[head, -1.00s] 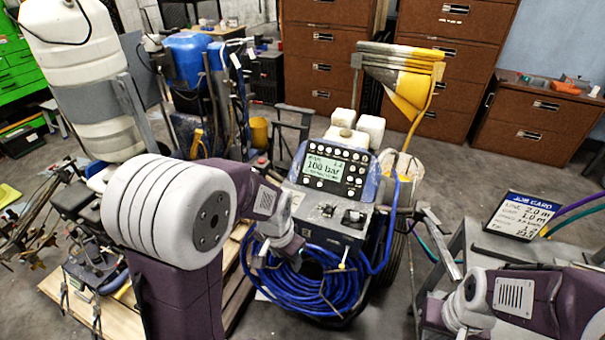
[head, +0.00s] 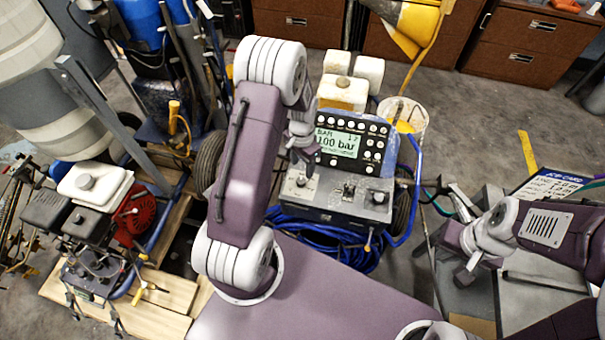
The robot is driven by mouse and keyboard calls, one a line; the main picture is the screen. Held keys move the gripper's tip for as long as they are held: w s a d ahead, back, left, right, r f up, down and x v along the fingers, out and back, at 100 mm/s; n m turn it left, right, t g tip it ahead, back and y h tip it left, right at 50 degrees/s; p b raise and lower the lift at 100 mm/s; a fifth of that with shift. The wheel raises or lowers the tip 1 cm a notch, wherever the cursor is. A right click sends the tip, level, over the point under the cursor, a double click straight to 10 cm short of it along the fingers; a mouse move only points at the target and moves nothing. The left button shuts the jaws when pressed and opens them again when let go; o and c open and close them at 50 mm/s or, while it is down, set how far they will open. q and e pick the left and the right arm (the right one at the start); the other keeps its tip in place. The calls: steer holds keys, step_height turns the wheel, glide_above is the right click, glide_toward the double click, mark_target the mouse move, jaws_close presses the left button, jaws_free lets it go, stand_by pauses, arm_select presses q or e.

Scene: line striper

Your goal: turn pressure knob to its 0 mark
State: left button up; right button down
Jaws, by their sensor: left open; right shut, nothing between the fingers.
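The line striper's control box (head: 325,205) stands at the middle of the head view. Its screen (head: 338,143) reads what looks like 100 bar. On the sloped grey top a small knob (head: 301,181) sits at the left, and other controls sit in the middle and at the right. I cannot tell which mark any knob points to. My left gripper (head: 299,163) is open and points down just above the left knob; I cannot tell if it touches. My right gripper (head: 466,272) is shut and empty, low at the right, apart from the box.
A job card (head: 555,187) stands at the right by a grey table. Blue hose (head: 330,236) is coiled below the box. White jugs (head: 343,92) stand behind the screen. An engine on a wooden pallet (head: 165,290) is at the left. Brown cabinets line the back.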

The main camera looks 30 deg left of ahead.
mark_target(301, 180)
arm_select(q)
steer(key=f, duration=0.8)
steer(key=shift+w+a+f+p, duration=0.1)
steer(key=shift+w+a+p, duration=0.1)
steer(key=shift+a+p, duration=0.2)
steer(key=shift+d+f, duration=0.15)
steer(key=shift+f, duration=0.45)
jaws_close()
